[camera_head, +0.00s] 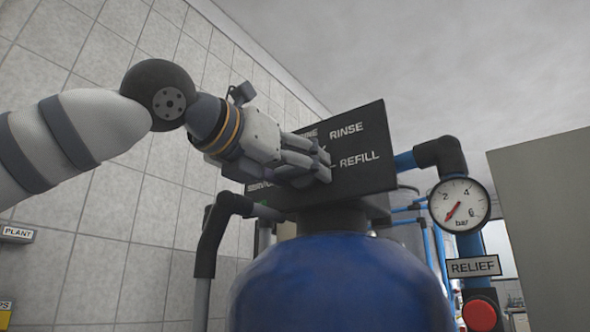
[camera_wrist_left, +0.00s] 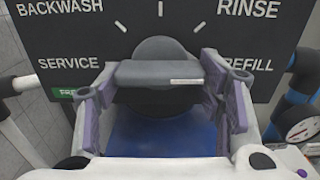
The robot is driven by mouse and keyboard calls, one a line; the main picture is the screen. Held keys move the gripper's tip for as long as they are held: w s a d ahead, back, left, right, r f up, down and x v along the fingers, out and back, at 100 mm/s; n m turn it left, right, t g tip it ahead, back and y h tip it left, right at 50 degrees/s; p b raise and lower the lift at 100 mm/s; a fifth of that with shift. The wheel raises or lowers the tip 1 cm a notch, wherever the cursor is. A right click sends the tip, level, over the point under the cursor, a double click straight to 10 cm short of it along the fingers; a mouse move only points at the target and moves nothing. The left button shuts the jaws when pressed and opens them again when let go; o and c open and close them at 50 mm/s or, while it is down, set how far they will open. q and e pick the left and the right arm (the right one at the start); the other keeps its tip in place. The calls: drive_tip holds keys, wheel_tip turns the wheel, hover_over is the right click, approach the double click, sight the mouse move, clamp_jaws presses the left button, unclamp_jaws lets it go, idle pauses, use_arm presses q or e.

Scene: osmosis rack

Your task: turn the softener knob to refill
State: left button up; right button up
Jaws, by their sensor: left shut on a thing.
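The softener's dark control panel (camera_head: 362,135) stands on a blue tank, with the words RINSE and REFILL readable on its right side. In the left wrist view the grey knob (camera_wrist_left: 160,72) sits in the middle of the panel. Its bar lies nearly level, and a white mark (camera_wrist_left: 187,81) on its right end points toward the word REFILL (camera_wrist_left: 247,65). My left gripper (camera_head: 322,163) reaches the panel from the left and is shut on the knob, with a finger at each end of the bar. It hides most of the knob in the head view. My right gripper is not in view.
The blue tank (camera_head: 340,285) is below the panel. A dark elbow pipe (camera_head: 222,225) runs on its left. A pressure gauge (camera_head: 460,205), a RELIEF label (camera_head: 473,267) and a red button (camera_head: 480,315) are on the right. A tiled wall (camera_head: 120,230) is behind.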

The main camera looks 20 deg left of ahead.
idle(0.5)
use_arm(q)
drive_tip(key=o, duration=1.1)
drive_tip(key=shift+o, duration=0.2)
drive_tip(key=v, duration=1.2)
